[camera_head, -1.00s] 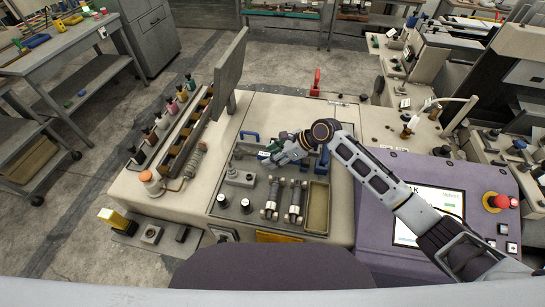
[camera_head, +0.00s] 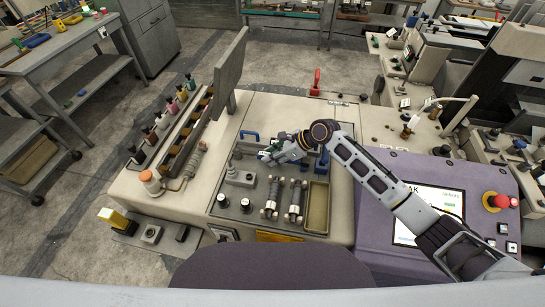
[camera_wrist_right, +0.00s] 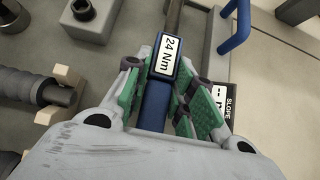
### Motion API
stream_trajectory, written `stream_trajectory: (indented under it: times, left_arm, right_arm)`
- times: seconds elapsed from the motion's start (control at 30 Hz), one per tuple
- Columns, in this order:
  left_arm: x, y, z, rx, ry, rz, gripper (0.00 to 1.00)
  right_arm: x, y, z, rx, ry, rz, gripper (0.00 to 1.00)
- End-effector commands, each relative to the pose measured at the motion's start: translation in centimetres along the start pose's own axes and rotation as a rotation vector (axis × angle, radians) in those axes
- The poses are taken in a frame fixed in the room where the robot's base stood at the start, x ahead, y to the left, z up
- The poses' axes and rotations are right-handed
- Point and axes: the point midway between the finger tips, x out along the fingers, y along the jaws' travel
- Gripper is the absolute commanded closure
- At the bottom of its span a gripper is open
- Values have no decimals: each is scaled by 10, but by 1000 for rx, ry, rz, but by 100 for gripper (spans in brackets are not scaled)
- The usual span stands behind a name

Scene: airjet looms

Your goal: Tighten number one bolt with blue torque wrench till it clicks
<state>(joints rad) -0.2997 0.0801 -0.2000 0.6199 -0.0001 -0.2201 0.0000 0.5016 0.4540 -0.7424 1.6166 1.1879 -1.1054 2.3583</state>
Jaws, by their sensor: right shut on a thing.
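My right gripper (camera_head: 270,156) is over the grey tool panel on the machine top. In the right wrist view, its green-padded fingers (camera_wrist_right: 157,95) are shut around a blue torque wrench (camera_wrist_right: 154,112). The wrench's label reads "24 Nm", and its grey shaft runs up past the top edge of that view. A grey block with a round, dark-holed fitting (camera_wrist_right: 82,10) is to the left of the shaft; it may be the grey bolt block (camera_head: 240,178) in the head view. I cannot read a bolt number. The wrench's far end is hidden. My left gripper is not in view.
A blue handle (camera_wrist_right: 236,28) stands right of the wrench in the wrist view. Ribbed rollers (camera_head: 271,198) and a tan tray (camera_head: 317,207) lie in front of my right gripper. A purple console with a red stop button (camera_head: 496,202) is at the right.

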Motion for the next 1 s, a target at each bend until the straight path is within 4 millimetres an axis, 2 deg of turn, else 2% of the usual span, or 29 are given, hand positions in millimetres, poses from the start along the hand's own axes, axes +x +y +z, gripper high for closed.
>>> stream_trajectory:
  times: [0.47,0.67,1.0]
  left_arm:
    - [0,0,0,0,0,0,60]
    - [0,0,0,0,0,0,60]
    - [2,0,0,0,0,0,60]
  right_arm:
    - [-6,-1,6,-2,-4,-2,100]
    - [-19,-1,20,-3,-4,-3,100]
    - [-54,-1,55,-4,-4,-2,100]
